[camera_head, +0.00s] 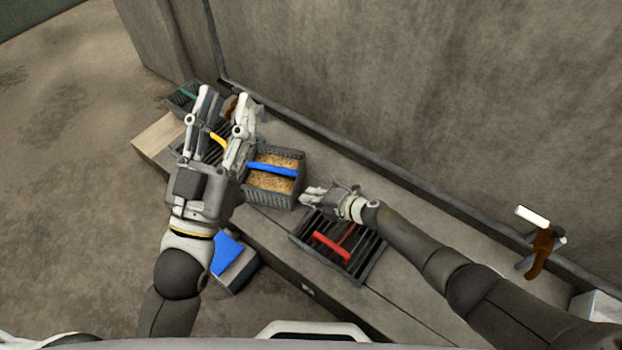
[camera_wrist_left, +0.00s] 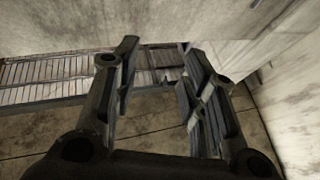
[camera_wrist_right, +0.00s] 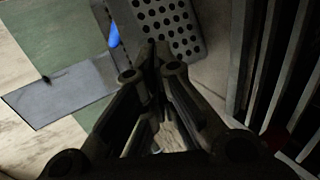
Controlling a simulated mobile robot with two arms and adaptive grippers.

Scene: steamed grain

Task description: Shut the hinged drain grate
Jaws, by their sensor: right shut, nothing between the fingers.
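A ribbed grey strip (camera_wrist_left: 45,85) that looks like a drain grate runs along the foot of a wall in the left wrist view. I cannot tell whether its lid is up or down, nor see a hinge. My left gripper (camera_head: 225,102) is open and empty, its fingers wide apart over the far left end of the bench. Its fingers hide part of the strip in the left wrist view (camera_wrist_left: 158,48). My right gripper (camera_head: 307,197) is shut and empty, beside the slatted dark crate with a red handle (camera_head: 331,246).
A grey basket of grain with a blue handle (camera_head: 273,169) stands between my grippers. Another slatted crate with a yellow handle (camera_head: 217,141) is partly hidden by my left gripper. A blue-topped box (camera_head: 227,253) is below the bench. The wall (camera_head: 400,80) rises behind.

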